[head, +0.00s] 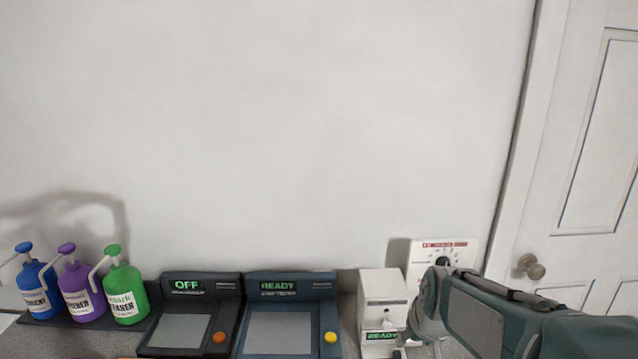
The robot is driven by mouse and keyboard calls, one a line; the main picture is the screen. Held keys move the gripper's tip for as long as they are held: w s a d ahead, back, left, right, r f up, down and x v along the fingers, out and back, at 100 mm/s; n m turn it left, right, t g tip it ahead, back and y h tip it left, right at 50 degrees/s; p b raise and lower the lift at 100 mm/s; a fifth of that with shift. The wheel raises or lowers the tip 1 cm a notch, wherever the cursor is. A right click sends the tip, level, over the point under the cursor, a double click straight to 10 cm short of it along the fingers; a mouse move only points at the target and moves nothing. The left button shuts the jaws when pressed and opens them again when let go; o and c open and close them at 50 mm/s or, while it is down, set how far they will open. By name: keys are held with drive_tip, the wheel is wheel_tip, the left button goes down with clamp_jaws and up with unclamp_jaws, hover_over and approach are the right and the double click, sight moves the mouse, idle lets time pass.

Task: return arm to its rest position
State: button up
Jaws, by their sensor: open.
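My arm reaches in from the lower right, its teal and grey links in front of the wall and the lower part of the door.
A dark device reading OFF (180,331) and one reading READY (281,333) stand along the wall. Blue (38,287), purple (79,291) and green (124,292) pump bottles are at left. A white door (592,150) is at right. The wall above is clear.

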drive_tip(key=s+a+r, duration=0.1)
drive_tip(key=s+r, duration=0.1)
drive_tip(key=s, duration=0.7)
drive_tip(key=s+a+r, duration=0.2)
drive_tip(key=s+r, duration=0.1)
drive_tip(key=s, duration=0.6)
drive_tip(key=shift+t, duration=0.4)
drive_tip(key=shift+w, duration=0.1)
idle(2.2)
